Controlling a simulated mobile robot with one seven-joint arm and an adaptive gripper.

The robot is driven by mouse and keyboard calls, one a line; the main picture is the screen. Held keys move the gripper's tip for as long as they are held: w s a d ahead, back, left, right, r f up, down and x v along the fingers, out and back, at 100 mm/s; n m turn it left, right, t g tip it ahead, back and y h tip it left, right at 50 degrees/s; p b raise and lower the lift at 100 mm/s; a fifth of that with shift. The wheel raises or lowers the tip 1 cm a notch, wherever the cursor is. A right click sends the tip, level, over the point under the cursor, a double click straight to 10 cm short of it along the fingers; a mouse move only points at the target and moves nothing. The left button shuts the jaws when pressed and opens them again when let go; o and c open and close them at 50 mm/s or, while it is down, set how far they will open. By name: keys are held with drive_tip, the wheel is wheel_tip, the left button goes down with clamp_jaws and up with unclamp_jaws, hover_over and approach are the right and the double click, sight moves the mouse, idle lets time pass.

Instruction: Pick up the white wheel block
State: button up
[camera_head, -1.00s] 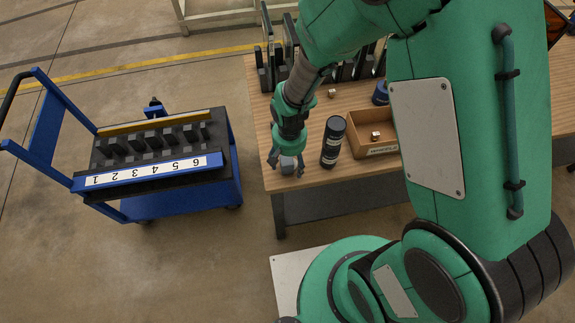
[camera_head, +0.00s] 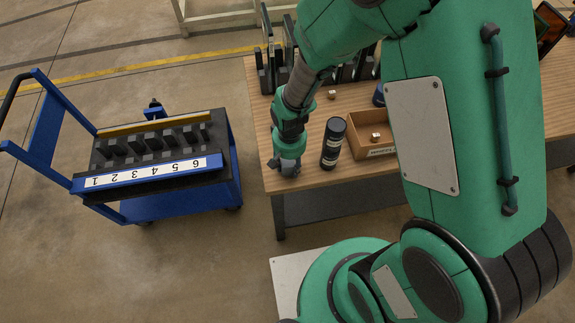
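My gripper (camera_head: 285,169) points down near the table's front left corner, left of a dark cylinder. It appears small, and its fingers overlap in this view, so I cannot tell whether it is open or shut, or whether it holds something. A small whitish block (camera_head: 376,137) sits inside the open cardboard-brown box (camera_head: 372,153). Another small light block (camera_head: 332,95) lies on the table behind the cylinder. I cannot make out which of them is the white wheel block.
The dark cylinder (camera_head: 333,143) stands upright close right of my gripper. Dark upright racks (camera_head: 270,75) stand at the table's back. A blue cart (camera_head: 150,185) with numbered slots is left, across a floor gap. The wooden table (camera_head: 312,188) is bare at its front edge.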

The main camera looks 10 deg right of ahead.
sight(290, 164)
idle(0.4)
drive_tip(key=shift+r, duration=0.55)
drive_tip(key=r, duration=0.1)
drive_tip(key=r+p, duration=0.1)
drive_tip(key=shift+s+d+r, duration=0.1)
drive_tip(key=shift+s+r, duration=0.25)
drive_tip(key=shift+s, duration=0.05)
drive_tip(key=s+d+p, duration=0.1)
drive_tip(key=s, duration=0.4)
drive_tip(key=s+d, duration=0.1)
drive_tip(key=s, duration=0.4)
drive_tip(key=s+d+r+p, duration=0.1)
drive_tip(key=s, duration=0.4)
drive_tip(key=shift+d+r+p, duration=0.1)
drive_tip(key=shift+d+p, duration=0.05)
drive_tip(key=shift+p, duration=0.15)
drive_tip(key=shift+w, duration=0.2)
